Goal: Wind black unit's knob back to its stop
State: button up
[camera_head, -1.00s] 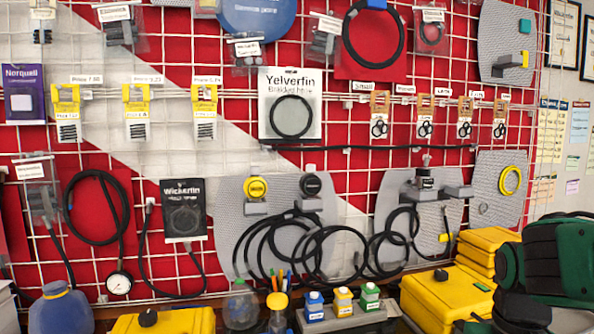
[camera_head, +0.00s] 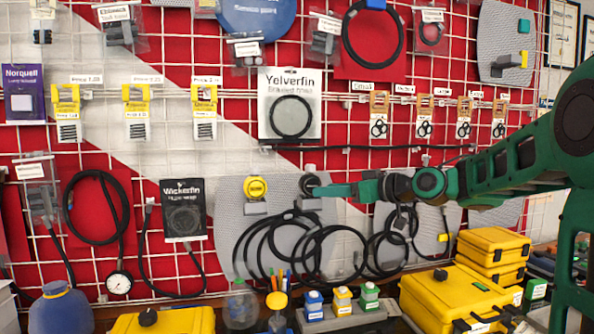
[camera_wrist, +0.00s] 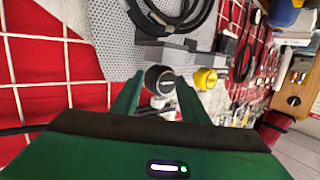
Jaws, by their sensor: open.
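The black unit's round knob (camera_head: 309,182) sits on a grey bracket on the grey panel (camera_head: 232,205), right of the yellow unit's knob (camera_head: 255,187). My gripper (camera_head: 320,190) reaches in from the right, its fingertips at the black knob. In the wrist view the black knob (camera_wrist: 159,79) shows between the two green fingers of my gripper (camera_wrist: 158,92), which are open on either side. I cannot tell whether either finger touches it. The yellow knob (camera_wrist: 205,78) is just outside the right finger. The knob's markings are not readable.
Black hoses (camera_head: 275,245) hang in loops just below the units. Below them are a grey tray (camera_head: 345,322) with small bottles and a yellow case (camera_head: 450,298). My arm covers part of the panel at right.

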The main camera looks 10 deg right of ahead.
aim_at(310, 168)
notch_tip(310, 168, up, 5)
jog(key=t+y, duration=0.1)
jog(key=y, duration=0.1)
jog(key=x, duration=1)
jog(key=shift+w+a+r+n, duration=0.15)
jog(key=shift+w+a+n, duration=0.05)
jog(key=shift+w+n, duration=0.2)
grip_shut()
